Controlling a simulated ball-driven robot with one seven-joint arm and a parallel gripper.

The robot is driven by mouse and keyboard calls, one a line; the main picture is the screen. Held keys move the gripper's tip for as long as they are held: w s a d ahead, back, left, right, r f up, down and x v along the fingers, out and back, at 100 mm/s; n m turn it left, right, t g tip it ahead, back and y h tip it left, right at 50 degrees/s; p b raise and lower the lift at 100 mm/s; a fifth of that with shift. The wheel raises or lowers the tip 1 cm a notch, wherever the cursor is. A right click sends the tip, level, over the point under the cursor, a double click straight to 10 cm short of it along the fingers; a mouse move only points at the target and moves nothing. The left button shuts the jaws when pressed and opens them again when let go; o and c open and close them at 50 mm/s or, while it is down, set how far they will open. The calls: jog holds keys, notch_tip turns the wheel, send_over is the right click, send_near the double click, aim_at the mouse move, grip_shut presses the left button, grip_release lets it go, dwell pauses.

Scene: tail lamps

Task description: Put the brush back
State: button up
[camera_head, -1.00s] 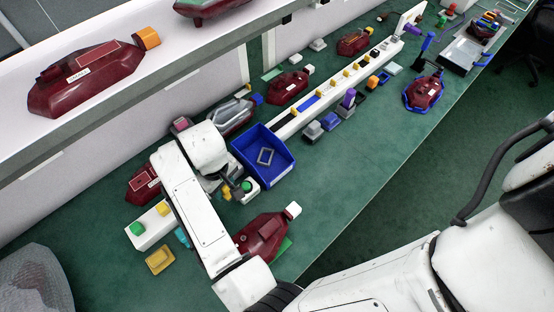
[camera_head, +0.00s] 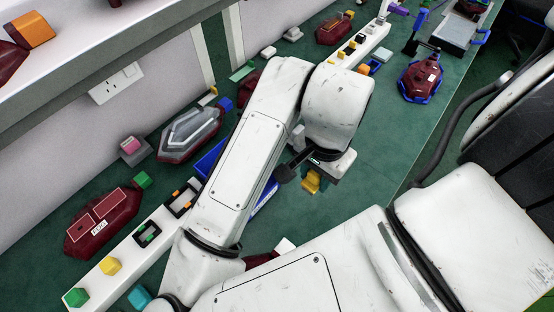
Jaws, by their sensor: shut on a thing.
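My gripper (camera_head: 322,176) is at the end of my white arm, low over the green bench, and mostly hidden by the arm's wrist. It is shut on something. A small yellow piece (camera_head: 311,183) shows at its tip; I cannot tell whether this is part of the brush. A dark rounded piece sticks out to the left of the wrist. A blue upright handle with a dark lower part (camera_head: 418,25) stands near the far end, beside a grey tray; I cannot tell whether it is a brush. No brush is clearly recognisable.
A blue bin (camera_head: 208,160) is largely hidden behind my arm. A white rail (camera_head: 113,267) with small coloured blocks runs along the bench. Dark red lamps (camera_head: 103,222) and a grey lamp housing (camera_head: 189,132) lie near the wall. Bench right of my gripper is clear.

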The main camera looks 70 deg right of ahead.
jog(key=w+d+f, duration=0.2)
jog(key=w+f, duration=0.1)
jog(key=w+d+f, duration=0.2)
jog(key=w+f, duration=0.1)
jog(key=w, duration=0.1)
jog(key=w+d+f, duration=0.2)
jog(key=w, duration=0.1)
jog(key=shift+w+d+f, duration=0.35)
jog(key=shift+w+f, duration=0.05)
jog(key=shift+w+d+f, duration=0.15)
jog(key=shift+w+f, duration=0.1)
jog(key=shift+f, duration=0.05)
jog(key=shift+w+f, duration=0.1)
jog(key=shift+f, duration=1.6)
jog(key=shift+f, duration=0.1)
jog(key=shift+f+b, duration=0.1)
jog(key=shift+b, duration=0.2)
jog(key=o, duration=0.9)
jog(key=shift+o, duration=0.2)
